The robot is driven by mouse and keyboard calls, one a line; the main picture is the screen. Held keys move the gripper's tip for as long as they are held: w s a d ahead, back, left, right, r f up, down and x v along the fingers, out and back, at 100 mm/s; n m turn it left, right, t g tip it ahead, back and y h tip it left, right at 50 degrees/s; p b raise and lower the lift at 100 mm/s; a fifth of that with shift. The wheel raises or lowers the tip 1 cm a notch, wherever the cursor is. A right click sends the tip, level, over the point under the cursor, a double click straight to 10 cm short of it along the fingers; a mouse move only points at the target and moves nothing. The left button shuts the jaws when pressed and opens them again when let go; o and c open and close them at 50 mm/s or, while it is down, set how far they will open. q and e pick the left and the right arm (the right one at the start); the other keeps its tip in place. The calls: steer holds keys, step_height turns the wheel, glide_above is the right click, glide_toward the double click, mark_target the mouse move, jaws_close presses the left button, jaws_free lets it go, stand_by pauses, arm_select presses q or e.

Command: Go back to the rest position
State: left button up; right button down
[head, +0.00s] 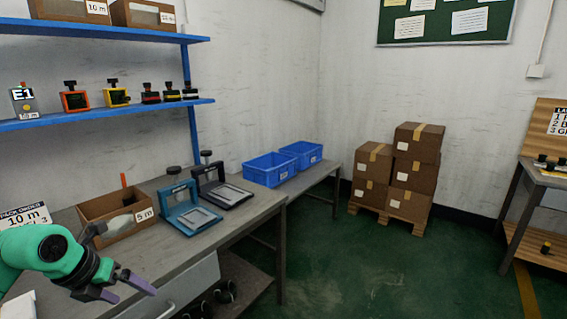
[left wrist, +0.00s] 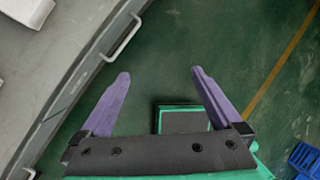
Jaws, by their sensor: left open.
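My left gripper (head: 124,289) shows at the lower left of the head view, at the front of the workbench (head: 232,222). Its green arm comes in from the left edge. In the left wrist view the two purple fingers of the left gripper (left wrist: 160,88) are spread wide with nothing between them, above the green floor beside the bench drawer. My right gripper is in neither view.
The bench bears a cardboard box (head: 112,226), a teal fixture (head: 183,221), a dark fixture (head: 214,197) and blue bins (head: 268,179). A blue shelf (head: 110,112) hangs above. Stacked cartons (head: 408,171) stand on a pallet at the back. The green floor (head: 380,270) is clear in the middle.

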arm_select(q)
steer(key=w+d+f+n+t+h+p, duration=0.3)
steer(key=w+d+f+n+t+h, duration=0.2)
steer(key=w+f+n+h, duration=0.25)
steer(key=s+a+f+n+y+p, duration=0.1)
steer(key=s+a+f+n+y, duration=0.15)
steer(key=f+n, duration=0.4)
steer(key=s+a+f+n+t+y, duration=0.1)
steer(key=s+a+f+n+y, duration=0.2)
steer(key=f, duration=0.7)
steer(key=s+a+f+n+y+p, duration=0.1)
steer(key=s+f+n+y, duration=0.25)
steer(key=f+n, duration=0.4)
steer(key=s+d+f+n+g, duration=0.2)
steer(key=s+f, duration=0.4)
steer(key=s, duration=0.5)
steer(key=s+d+f+n+g+p, duration=0.1)
steer(key=s+d+f+g, duration=0.3)
steer(key=s, duration=0.7)
steer(key=s+d+f+n+g, duration=0.3)
steer(key=s+f, duration=0.5)
steer(key=s, duration=0.3)
steer(key=shift+s+d+f+n+g, duration=0.15)
steer(key=shift+d+f+n+g, duration=0.3)
steer(key=shift+d, duration=0.1)
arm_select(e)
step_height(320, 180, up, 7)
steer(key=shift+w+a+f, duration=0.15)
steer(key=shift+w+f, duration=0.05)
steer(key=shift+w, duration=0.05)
